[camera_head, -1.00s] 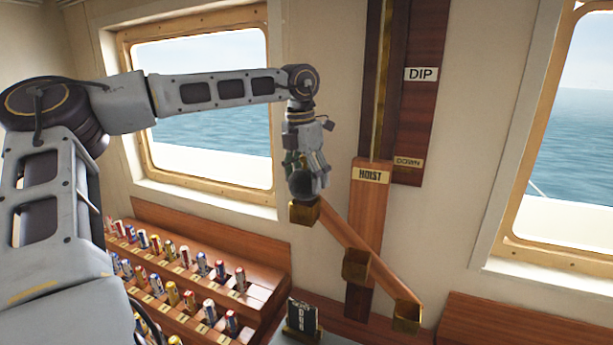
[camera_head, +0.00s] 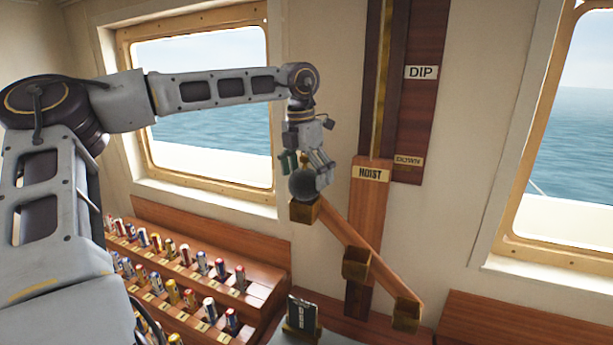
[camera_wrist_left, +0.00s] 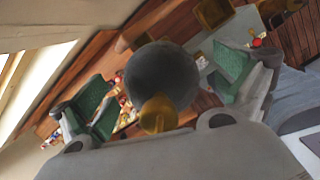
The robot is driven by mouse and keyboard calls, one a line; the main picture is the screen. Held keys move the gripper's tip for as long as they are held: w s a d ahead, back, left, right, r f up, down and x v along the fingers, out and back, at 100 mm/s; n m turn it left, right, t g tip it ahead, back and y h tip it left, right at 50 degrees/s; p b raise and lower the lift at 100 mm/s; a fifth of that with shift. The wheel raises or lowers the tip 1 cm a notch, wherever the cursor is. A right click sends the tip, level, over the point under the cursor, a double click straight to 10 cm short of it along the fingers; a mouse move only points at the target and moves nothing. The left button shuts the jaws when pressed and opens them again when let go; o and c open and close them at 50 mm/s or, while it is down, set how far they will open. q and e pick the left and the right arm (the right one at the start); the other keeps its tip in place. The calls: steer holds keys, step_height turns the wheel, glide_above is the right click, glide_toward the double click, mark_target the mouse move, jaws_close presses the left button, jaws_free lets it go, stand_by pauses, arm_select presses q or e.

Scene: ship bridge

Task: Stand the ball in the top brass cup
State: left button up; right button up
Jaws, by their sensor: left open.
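The dark grey ball (camera_head: 302,186) rests in the mouth of the top brass cup (camera_head: 304,211), at the upper left end of the sloping wooden arm. In the left wrist view the ball (camera_wrist_left: 160,72) fills the middle, with a brass knob (camera_wrist_left: 158,114) on its near side. My left gripper (camera_head: 306,168) is just above and around the ball. Its green-padded fingers are spread wide, with a gap on each side of the ball in the left wrist view. The ball hides the cup's inside. My right gripper is not in view.
A wooden rack (camera_head: 265,270) of several coloured rolls stands left. A dark booklet (camera_head: 301,315) stands below. Windows flank the wall.

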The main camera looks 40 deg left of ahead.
arm_select(q)
steer(key=shift+s+r, duration=0.25)
steer(key=shift+r, duration=1.75)
steer(key=shift+s+r, duration=0.2)
steer(key=shift+r, duration=1.75)
steer(key=shift+s+r, duration=0.25)
steer(key=shift+r, duration=1.75)
steer(key=shift+f, duration=0.1)
